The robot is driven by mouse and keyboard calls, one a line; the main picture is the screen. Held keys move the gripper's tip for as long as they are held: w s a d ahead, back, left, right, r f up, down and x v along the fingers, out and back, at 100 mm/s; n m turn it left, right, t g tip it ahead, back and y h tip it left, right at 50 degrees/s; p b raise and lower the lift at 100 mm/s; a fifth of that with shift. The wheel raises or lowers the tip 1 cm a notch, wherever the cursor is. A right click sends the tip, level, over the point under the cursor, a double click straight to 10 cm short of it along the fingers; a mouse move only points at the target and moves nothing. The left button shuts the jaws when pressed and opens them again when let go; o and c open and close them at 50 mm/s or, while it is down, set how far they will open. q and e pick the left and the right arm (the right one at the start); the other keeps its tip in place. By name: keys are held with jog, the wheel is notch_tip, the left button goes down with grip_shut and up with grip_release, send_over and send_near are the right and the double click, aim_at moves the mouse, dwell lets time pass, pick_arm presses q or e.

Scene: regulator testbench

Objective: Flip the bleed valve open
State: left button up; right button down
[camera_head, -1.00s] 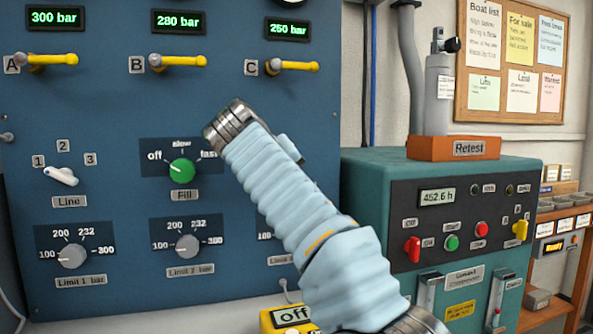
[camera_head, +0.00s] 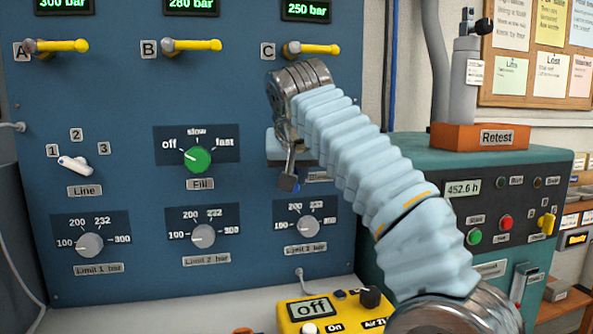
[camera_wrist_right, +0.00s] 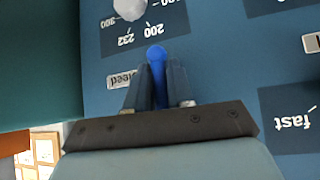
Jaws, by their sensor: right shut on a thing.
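The bleed valve shows in the right wrist view as a blue lever with a rounded tip (camera_wrist_right: 156,56), beside the partly covered Bleed label (camera_wrist_right: 123,79). My right gripper (camera_wrist_right: 158,92) is shut on this lever, one finger on each side, with the tip sticking out beyond the fingers. In the head view my right gripper (camera_head: 288,182) points down at the blue panel (camera_head: 130,275), left of the partly covered Bleed label (camera_head: 319,177). The lever itself is hidden there by the gripper and wrist. My left gripper is out of view.
The green Fill knob (camera_head: 197,159) is left of my gripper and the third limit knob (camera_head: 308,226) is just below. Yellow lever C (camera_head: 318,49) is above my wrist.

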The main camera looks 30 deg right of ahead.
dwell(0.5)
jog(key=c, duration=1.1)
grip_release()
jog(key=p+v, duration=0.2)
jog(key=v, duration=1.1)
jog(key=shift+s+r, duration=0.25)
